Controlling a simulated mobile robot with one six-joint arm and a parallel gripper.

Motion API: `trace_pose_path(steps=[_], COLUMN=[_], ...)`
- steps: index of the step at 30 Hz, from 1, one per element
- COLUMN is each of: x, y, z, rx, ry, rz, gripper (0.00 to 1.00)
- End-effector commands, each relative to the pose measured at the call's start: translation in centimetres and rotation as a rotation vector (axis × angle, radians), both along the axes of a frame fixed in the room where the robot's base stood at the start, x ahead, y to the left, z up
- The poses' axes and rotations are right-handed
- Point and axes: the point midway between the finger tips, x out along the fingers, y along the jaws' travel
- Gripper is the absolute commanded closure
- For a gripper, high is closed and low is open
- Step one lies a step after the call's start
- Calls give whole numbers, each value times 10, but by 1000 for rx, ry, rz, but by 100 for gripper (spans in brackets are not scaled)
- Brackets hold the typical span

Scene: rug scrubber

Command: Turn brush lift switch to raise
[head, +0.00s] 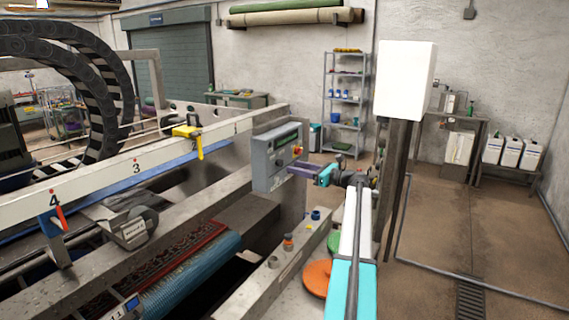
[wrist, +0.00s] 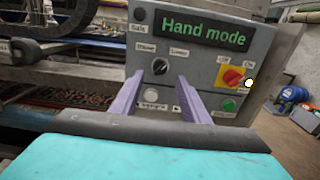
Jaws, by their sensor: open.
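The grey control box (head: 265,165) stands at the end of the machine frame in the head view. In the wrist view its panel (wrist: 205,62) carries a green "Hand mode" display (wrist: 204,33). Below it is a small dark round switch (wrist: 160,67) between two labels; the right one seems to read "Lower", the left one is blurred. The switch's pointer is too small to read surely. My gripper (wrist: 159,77) is open and empty. Its purple fingers stand left and right of the switch in the wrist view, apart from it as far as I can tell.
A red-and-yellow rotary switch (wrist: 233,76) sits right of my fingers, with a green button (wrist: 228,104) below. A pale button (wrist: 151,96) shows between the fingers. A white rail (head: 100,180) and a red rug (head: 165,262) lie left of the box.

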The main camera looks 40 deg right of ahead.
Motion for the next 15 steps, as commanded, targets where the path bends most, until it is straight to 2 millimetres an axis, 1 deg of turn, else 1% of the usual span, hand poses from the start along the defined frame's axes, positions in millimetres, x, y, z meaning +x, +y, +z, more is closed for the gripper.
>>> trace_pose_path(steps=[1,6,12,15], x=[8,32,51,56], y=[2,8,13,14], z=[2,2,2,1], rx=[1,1,1,0], ry=[0,0,0,0], rz=[1,2,1,1], gripper=[58,58,58,58])
